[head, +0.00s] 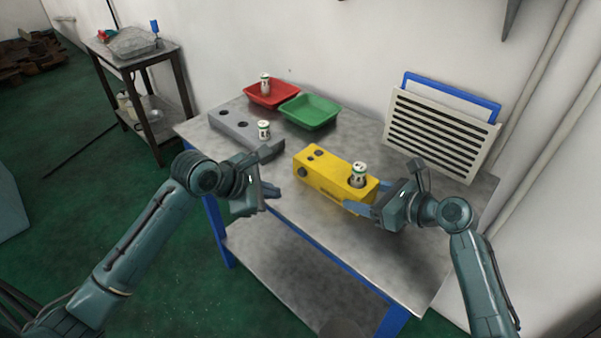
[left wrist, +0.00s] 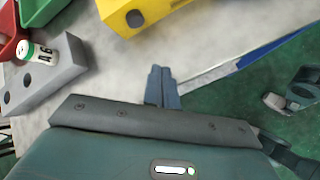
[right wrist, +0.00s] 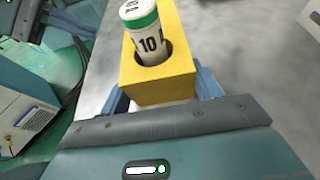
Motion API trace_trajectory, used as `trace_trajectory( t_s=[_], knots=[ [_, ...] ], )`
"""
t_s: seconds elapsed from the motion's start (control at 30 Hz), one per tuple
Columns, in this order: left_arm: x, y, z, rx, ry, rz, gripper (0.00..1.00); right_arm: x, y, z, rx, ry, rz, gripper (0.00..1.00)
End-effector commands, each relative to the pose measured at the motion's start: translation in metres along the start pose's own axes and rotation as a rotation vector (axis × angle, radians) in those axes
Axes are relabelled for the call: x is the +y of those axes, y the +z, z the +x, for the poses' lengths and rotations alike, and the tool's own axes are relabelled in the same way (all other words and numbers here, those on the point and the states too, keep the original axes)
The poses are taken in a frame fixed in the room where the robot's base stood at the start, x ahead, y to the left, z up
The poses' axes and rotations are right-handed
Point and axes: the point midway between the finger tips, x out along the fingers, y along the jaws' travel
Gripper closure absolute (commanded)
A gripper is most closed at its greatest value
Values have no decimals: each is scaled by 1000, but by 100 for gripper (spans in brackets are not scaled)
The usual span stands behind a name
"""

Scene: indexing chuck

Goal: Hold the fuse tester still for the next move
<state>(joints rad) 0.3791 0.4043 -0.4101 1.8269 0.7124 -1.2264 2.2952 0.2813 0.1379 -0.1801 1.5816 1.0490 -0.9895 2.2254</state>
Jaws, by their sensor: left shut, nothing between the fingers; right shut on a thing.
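The yellow fuse tester (head: 325,178) lies on the metal table, with dark round parts at its left end and a socket at its right end. A white fuse with a green cap (head: 358,174) stands a little tilted in that socket; the right wrist view shows it (right wrist: 148,40) marked "10". My right gripper (head: 366,207) is shut on the right end of the fuse tester, a finger on each side in the right wrist view. My left gripper (head: 272,192) is shut and empty, apart from the tester, near the table's front left edge; its fingers (left wrist: 161,88) touch each other.
A grey block (head: 235,128) with holes holds a white fuse (head: 264,130). A red tray (head: 271,95) with another fuse and an empty green tray (head: 310,111) stand behind. A vented panel (head: 440,130) leans at the back right.

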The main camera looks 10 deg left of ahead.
Motion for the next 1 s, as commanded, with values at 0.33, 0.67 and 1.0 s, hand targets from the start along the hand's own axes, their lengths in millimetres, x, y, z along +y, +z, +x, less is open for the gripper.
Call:
trace_trajectory(
  t_s=[0.33, 0.67, 1.0],
  knots=[
    [22, 22, 29, -2, 2, 0, 100, 0, 0, 0, 1, 0, 0, 65],
    [25, 25, 34, 0, 1, 2, 100, 0, 0, 0, 1, 0, 0, 65],
    [25, 25, 34, 0, 1, 1, 100, 0, 0, 0, 1, 0, 0, 65]
  ],
)
